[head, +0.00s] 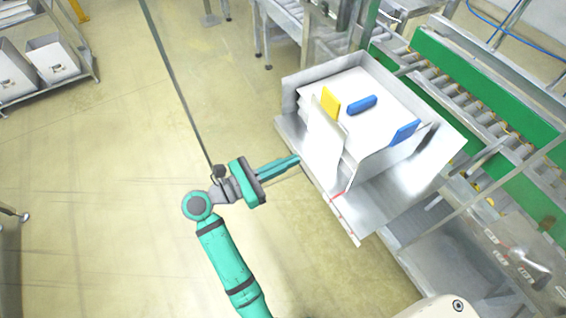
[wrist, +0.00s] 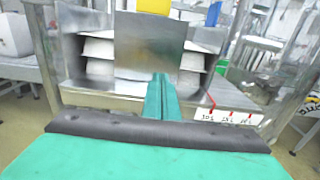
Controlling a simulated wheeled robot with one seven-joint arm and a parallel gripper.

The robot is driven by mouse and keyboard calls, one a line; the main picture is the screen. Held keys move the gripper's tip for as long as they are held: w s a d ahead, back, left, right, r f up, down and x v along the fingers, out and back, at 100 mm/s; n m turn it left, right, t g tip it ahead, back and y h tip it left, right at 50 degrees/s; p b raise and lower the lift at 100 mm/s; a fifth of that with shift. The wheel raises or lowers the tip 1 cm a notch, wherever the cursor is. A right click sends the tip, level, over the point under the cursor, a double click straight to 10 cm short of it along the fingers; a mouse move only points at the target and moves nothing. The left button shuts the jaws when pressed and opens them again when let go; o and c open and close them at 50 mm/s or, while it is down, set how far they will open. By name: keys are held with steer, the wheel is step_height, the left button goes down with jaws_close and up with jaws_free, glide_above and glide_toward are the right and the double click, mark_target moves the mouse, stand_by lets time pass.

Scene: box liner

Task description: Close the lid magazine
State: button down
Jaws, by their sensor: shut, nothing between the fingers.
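The lid magazine (head: 425,192) is a metal tray-like frame holding a stack of white sheets (head: 377,88). An upright metal panel (head: 322,146) with a yellow handle (head: 330,103) stands at its left side. A second panel (head: 372,160) with a blue handle (head: 403,132) stands on the front side. A blue bar (head: 361,105) is above the stack. My teal gripper (head: 297,159) is shut and empty, left of the magazine, pointing at the first panel. In the wrist view the fingers (wrist: 161,80) overlap that panel (wrist: 148,47); I cannot tell whether they touch.
A roller conveyor with green rails (head: 485,75) runs behind and right of the magazine. A rack with grey bins (head: 53,57) stands at the far left. A label strip with a red mark (wrist: 232,117) lies along the magazine edge. The floor at left is clear.

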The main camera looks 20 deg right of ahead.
mark_target(329, 143)
steer(key=d, duration=0.9)
steer(key=shift+w+d, duration=0.35)
steer(key=shift+d, duration=0.05)
steer(key=shift+d, duration=0.1)
